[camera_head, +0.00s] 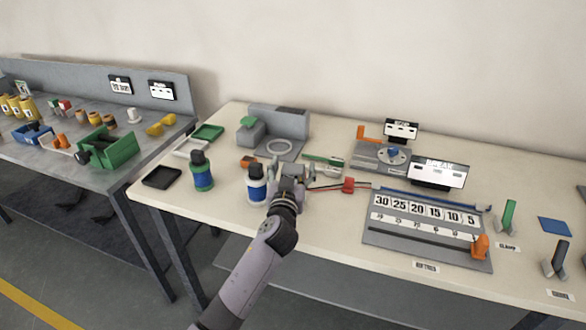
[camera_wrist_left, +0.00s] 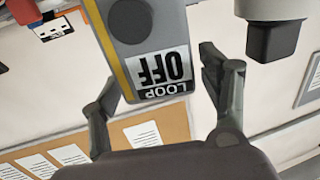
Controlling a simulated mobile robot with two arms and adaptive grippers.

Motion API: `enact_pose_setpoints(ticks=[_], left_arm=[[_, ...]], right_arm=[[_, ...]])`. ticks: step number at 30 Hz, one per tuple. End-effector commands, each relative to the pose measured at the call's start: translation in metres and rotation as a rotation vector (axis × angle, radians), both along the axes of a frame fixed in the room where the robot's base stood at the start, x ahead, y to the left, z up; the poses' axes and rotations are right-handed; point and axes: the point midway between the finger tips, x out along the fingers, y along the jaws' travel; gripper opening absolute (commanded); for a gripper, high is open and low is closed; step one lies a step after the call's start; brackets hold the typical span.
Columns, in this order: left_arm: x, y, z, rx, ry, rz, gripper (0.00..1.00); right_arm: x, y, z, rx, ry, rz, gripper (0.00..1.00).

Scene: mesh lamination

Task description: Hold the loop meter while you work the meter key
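The loop meter (camera_wrist_left: 155,50) appears upside down in the left wrist view. It is grey with a yellow edge, a dark round part on its face and a label reading LOOP OFF. My left gripper (camera_wrist_left: 160,85) has its fingers spread on either side of the meter. A gap shows between the right-hand finger and the meter; I cannot tell whether the other finger touches it. In the head view my left gripper (camera_head: 288,182) is low over the table and mostly hides the meter. I cannot make out the meter key. My right gripper is not in view.
A white bottle with a black cap (camera_head: 257,188) stands close left of the gripper; a green-and-blue bottle (camera_head: 202,172) stands farther left. A red part with leads (camera_head: 348,186) lies to the right. A grey number board (camera_head: 380,236) fills the front right. A grey machine (camera_head: 285,122) stands behind.

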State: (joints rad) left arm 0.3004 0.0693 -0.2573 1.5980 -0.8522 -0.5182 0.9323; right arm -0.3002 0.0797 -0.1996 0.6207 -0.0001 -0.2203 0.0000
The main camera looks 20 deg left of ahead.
Motion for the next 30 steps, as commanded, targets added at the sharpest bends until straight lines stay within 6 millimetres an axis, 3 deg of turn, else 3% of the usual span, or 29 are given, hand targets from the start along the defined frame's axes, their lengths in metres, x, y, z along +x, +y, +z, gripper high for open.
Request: enact_pose_setpoints(ticks=[24, 30], left_arm=[[-0.0003, -0.0001, -0.0002, -0.001, 0.001, 0.0, 0.13], [-0.0003, -0.0001, -0.0002, -0.001, 0.001, 0.0, 0.12]], right_arm=[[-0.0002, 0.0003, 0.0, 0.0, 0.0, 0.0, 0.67], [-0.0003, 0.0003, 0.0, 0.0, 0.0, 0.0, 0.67]])
